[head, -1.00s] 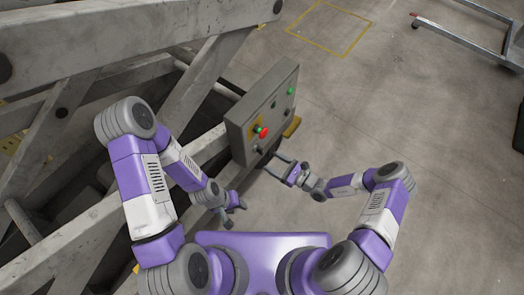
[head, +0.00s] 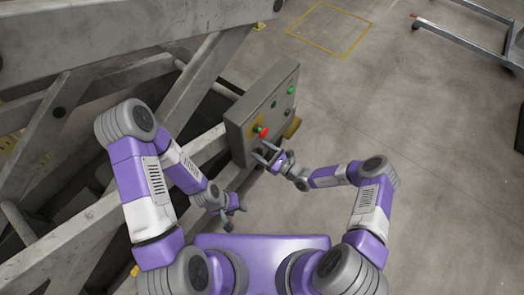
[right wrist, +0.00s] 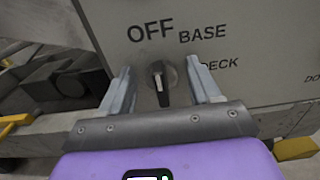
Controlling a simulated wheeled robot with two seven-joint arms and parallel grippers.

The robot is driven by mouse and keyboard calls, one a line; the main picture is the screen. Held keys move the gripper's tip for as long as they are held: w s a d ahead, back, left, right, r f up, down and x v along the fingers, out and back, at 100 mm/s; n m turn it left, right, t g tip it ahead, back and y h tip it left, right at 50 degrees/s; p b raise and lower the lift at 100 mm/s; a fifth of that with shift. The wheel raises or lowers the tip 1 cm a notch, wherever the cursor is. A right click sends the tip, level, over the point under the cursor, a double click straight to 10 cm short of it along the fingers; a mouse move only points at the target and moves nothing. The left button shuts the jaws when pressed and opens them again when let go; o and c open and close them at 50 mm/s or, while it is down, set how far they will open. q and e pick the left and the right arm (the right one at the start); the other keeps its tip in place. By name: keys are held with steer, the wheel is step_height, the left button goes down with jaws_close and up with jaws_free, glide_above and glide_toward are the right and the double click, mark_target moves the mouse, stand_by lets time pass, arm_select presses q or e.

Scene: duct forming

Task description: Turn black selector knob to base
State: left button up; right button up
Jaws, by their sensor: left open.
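The black selector knob (right wrist: 161,84) is on the grey control box face in the right wrist view, with a pale mark on it; it stands close to upright. OFF is printed above it to the left, BASE above right, and DECK at right, partly hidden by a finger. My right gripper (right wrist: 158,68) is open, with one finger on each side of the knob and visible gaps to it. In the head view my right gripper (head: 266,152) is at the lower part of the control box (head: 238,134); I cannot make out the knob there. My left gripper (head: 238,215) is open and empty, away from the box.
A red button (head: 262,132) on a yellow plate sits just above my right gripper. A green button (head: 291,90) is farther along the box face. Grey beams (head: 195,85) stand left of the box.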

steer(key=c, duration=0.9)
steer(key=shift+m, duration=0.4)
steer(key=m, duration=0.3)
steer(key=shift+w+d+f+m, duration=0.1)
steer(key=shift+w+d+m, duration=0.05)
steer(key=shift+m, duration=0.15)
steer(key=shift+w+d+f+m+b, duration=0.1)
steer(key=shift+m+b, duration=0.55)
steer(key=shift+m, duration=1.55)
steer(key=o, duration=1.1)
steer(key=shift+c, duration=0.2)
